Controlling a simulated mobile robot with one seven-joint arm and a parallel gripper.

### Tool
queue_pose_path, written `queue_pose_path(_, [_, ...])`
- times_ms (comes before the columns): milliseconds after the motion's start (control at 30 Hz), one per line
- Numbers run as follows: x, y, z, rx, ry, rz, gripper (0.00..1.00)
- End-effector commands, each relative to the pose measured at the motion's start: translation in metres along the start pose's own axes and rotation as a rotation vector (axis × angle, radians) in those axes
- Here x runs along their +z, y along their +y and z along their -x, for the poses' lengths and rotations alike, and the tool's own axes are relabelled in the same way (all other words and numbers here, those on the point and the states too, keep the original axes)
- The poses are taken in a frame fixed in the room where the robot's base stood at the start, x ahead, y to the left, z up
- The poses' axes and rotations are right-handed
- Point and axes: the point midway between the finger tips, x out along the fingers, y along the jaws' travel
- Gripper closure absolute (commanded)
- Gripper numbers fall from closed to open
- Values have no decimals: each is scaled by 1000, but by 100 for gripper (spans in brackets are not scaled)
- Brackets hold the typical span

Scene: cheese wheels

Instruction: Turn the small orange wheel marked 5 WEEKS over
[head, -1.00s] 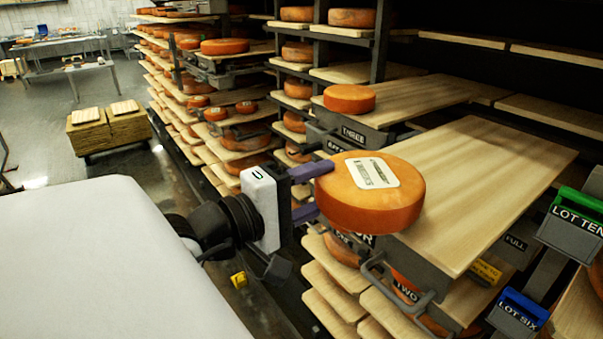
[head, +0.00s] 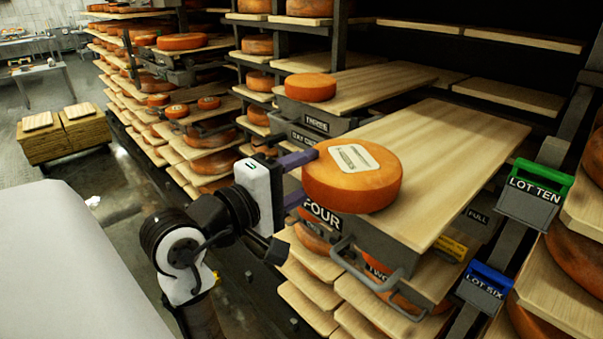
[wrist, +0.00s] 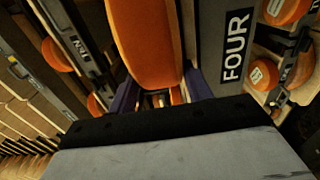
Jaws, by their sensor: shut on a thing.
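The orange wheel (head: 352,182) with a white printed label on its upward face is at the near left corner of the pulled-out board (head: 440,150) above the FOUR plate. The label's print is too small to read. My gripper (head: 306,180) reaches in from the left with its purple fingers at the wheel's side and is shut on it. In the wrist view the wheel (wrist: 148,40) stands between the two fingers (wrist: 160,95). I cannot tell whether its underside touches the board.
Another orange wheel (head: 310,87) lies on the board (head: 375,88) behind, above the THREE plate. A metal handle (head: 375,285) sticks out below the FOUR plate. Green LOT TEN (head: 535,192) and blue LOT SIX (head: 487,285) tags are at right. The right part of the FOUR board is bare.

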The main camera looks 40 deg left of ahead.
Motion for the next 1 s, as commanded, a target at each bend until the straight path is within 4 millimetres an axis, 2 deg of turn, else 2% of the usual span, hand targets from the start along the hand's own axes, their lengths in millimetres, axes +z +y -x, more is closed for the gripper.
queue_pose_path(900, [0, -4, 0, 5, 0, 0, 100])
queue_pose_path(933, [0, -4, 0, 5, 1, -1, 46])
queue_pose_path(1000, [0, -4, 0, 5, 1, -1, 37])
